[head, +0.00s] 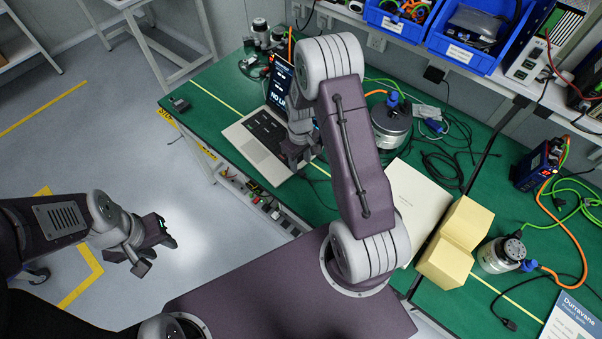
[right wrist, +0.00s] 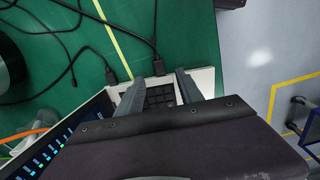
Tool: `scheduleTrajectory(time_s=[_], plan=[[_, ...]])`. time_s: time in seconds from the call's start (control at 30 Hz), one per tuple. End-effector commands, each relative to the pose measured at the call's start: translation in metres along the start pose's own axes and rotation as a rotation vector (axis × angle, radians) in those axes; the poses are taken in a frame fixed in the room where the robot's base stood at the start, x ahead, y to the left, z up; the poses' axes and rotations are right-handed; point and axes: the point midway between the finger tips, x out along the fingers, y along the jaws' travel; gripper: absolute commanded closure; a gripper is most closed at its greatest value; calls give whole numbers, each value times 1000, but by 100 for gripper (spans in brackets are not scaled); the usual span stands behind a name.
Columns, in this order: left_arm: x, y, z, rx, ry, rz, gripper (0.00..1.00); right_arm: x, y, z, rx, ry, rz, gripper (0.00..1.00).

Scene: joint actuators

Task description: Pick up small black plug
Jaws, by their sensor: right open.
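A small black plug (right wrist: 158,66) on a black cable lies on the green table just past the laptop's edge in the right wrist view. In the head view my right arm and gripper cover most of that spot. My right gripper (head: 299,158) is open over the laptop's right side. In the right wrist view its two fingers (right wrist: 160,88) stand apart over the laptop keys, and the plug shows beyond the gap between them. My left gripper (head: 152,252) is open and empty over the floor, clear of the table.
The open laptop (head: 245,135) stands under my right gripper, its screen upright. A second black connector (right wrist: 111,78) and loose cables lie beside the plug.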

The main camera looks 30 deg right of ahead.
Motion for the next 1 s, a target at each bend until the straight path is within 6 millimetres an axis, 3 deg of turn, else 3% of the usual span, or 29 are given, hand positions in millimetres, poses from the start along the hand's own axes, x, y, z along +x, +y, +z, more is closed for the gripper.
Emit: scheduleTrajectory(time_s=[0.1, 0.33, 0.6, 0.77, 1.0], plan=[[-1, 0, 0, 0, 0, 0, 64, 6, 0, 2, 0, -2, -1, 56], [-3, 0, 0, 0, 0, 0, 64, 46, 0, 5, 0, -3, -1, 56], [-3, 0, 0, 0, 0, 0, 64, 52, 1, 4, 0, 1, 0, 56], [-3, 0, 0, 0, 0, 0, 64, 52, 1, 4, 0, 1, 0, 98], [-3, 0, 0, 0, 0, 0, 64, 52, 1, 4, 0, 1, 0, 100]])
